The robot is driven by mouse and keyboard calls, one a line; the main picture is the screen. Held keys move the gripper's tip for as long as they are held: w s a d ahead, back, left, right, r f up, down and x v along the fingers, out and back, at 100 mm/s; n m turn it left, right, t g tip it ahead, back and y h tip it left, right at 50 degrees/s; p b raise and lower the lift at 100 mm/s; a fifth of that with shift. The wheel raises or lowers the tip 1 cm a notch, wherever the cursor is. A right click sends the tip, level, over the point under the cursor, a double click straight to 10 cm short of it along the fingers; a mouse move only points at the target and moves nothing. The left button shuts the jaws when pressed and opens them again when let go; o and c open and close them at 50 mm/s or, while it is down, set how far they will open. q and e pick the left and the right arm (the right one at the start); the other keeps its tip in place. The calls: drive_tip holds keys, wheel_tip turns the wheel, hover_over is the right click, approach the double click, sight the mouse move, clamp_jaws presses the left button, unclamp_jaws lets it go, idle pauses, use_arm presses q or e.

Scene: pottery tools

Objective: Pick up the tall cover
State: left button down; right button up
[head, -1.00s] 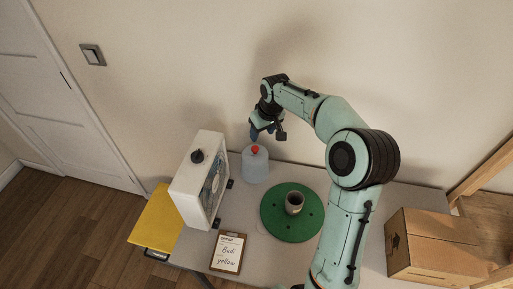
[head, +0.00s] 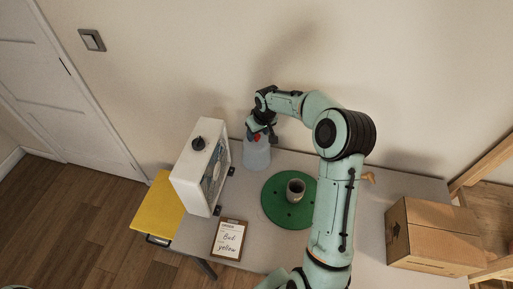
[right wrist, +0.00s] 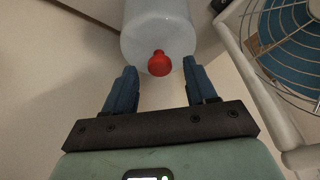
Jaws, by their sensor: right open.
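The tall cover (head: 257,156) is a translucent bluish-white dome with a red knob on top. It stands on the table between the fan box and the green disc. In the right wrist view the cover (right wrist: 158,22) is at the top, with its red knob (right wrist: 159,63) between the finger tips. My right gripper (head: 258,135) is at the top of the cover and partly hides the knob. In the right wrist view the right gripper (right wrist: 160,80) is open, its blue fingers on either side of the knob with gaps. My left gripper is not in view.
A white box fan (head: 190,182) stands close to the left of the cover. A green disc (head: 273,207) bears a grey cup (head: 296,187). A clipboard (head: 229,239) lies in front, a yellow panel (head: 158,212) at left, a cardboard box (head: 432,237) at right.

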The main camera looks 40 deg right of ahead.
drive_tip(key=shift+x, duration=1.2)
drive_tip(key=shift+s, duration=0.15)
clamp_jaws()
